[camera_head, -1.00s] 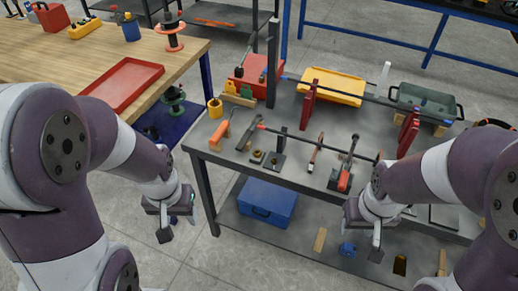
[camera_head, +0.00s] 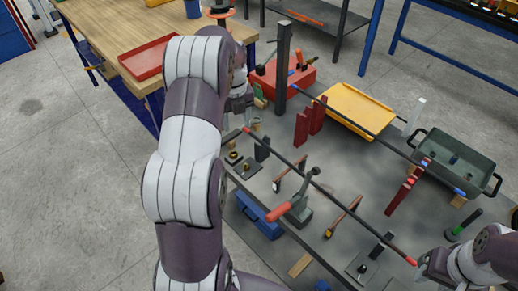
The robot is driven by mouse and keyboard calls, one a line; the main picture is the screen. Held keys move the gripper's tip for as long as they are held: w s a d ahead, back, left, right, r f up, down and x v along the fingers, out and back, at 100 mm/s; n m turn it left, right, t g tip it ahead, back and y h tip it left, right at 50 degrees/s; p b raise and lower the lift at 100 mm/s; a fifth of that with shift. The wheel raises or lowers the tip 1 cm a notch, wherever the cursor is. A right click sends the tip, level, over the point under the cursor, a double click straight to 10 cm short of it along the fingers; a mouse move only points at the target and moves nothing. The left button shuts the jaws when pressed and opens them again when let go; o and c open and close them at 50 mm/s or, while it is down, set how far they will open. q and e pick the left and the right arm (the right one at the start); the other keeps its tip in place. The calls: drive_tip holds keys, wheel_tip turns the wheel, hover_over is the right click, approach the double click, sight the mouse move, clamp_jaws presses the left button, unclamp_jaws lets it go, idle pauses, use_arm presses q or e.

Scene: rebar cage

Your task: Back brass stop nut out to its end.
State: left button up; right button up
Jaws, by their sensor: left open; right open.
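Small brass-coloured pieces sit on dark plates at the left of the grey bench: one brass piece (camera_head: 233,157) and another brass piece (camera_head: 246,167). Which of them is the stop nut, and any thread, is too small to tell. A dark bar with red ends (camera_head: 335,200) runs diagonally across the bench, past a red-handled tool (camera_head: 279,212). My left gripper (camera_head: 240,106) is open at the bench's far left, partly hidden by my arm, beyond the brass pieces. My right gripper (camera_head: 424,262) is open at lower right, close to the bar's red near end; contact cannot be told.
A second bar with blue ends (camera_head: 375,135) crosses farther back, near red uprights (camera_head: 403,190). A yellow tray (camera_head: 357,111), green bin (camera_head: 458,160), red box (camera_head: 287,80) and dark post (camera_head: 283,68) stand behind. My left arm covers the bench's left side.

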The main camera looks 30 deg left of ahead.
use_arm(q)
wheel_tip(320, 180, down, 2)
drive_tip(key=s+a+m+b, duration=0.1)
drive_tip(key=s+a, duration=0.1)
drive_tip(key=a, duration=0.1)
hover_over(233, 153)
drive_tip(key=f, duration=0.5)
drive_tip(key=shift+w+d+f, duration=0.1)
drive_tip(key=shift+d+f, duration=0.1)
drive_tip(key=shift+d, duration=0.1)
drive_tip(key=f, duration=0.2)
drive_tip(key=a+f, duration=0.1)
drive_tip(key=f, duration=0.1)
drive_tip(key=shift+f, duration=0.35)
drive_tip(key=shift+d+f, duration=0.1)
drive_tip(key=shift+f, duration=0.25)
drive_tip(key=shift+d+f, duration=0.1)
drive_tip(key=shift+d, duration=0.1)
clamp_jaws()
use_arm(e)
drive_tip(key=shift+s+a+f, duration=0.1)
drive_tip(key=shift+s+a, duration=0.2)
drive_tip(key=shift+a, duration=0.55)
